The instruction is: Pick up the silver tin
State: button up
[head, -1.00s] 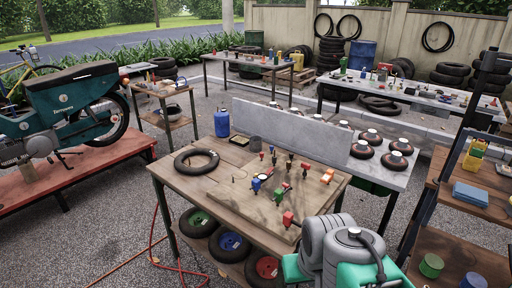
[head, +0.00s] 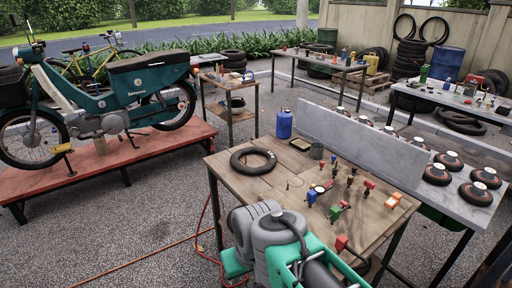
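I cannot pick out a clearly silver tin. A small dark grey cylindrical container (head: 316,151) stands upright at the back of the wooden workbench (head: 226,176), right of a shallow dark tray (head: 300,144); I cannot tell whether it is the tin. My grey and green arm links fill the bottom middle of the head view, in front of the bench. My gripper does not show, so its opening and contents cannot be seen.
A black tyre (head: 253,161), blue bottle (head: 284,124) and several coloured-handled tools stand or lie on the bench. A grey upright panel (head: 362,139) lines its back right. A moped (head: 110,105) stands on a red platform (head: 160,143) at left. Gravel between is open.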

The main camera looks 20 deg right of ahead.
aim_at(316, 152)
jog(key=u, duration=0.65)
jog(key=i, duration=1.65)
jog(key=z, duration=0.9)
jog(key=i, duration=0.7)
jog(key=z, duration=0.75)
jog(key=i, duration=0.5)
jog(key=u, duration=0.05)
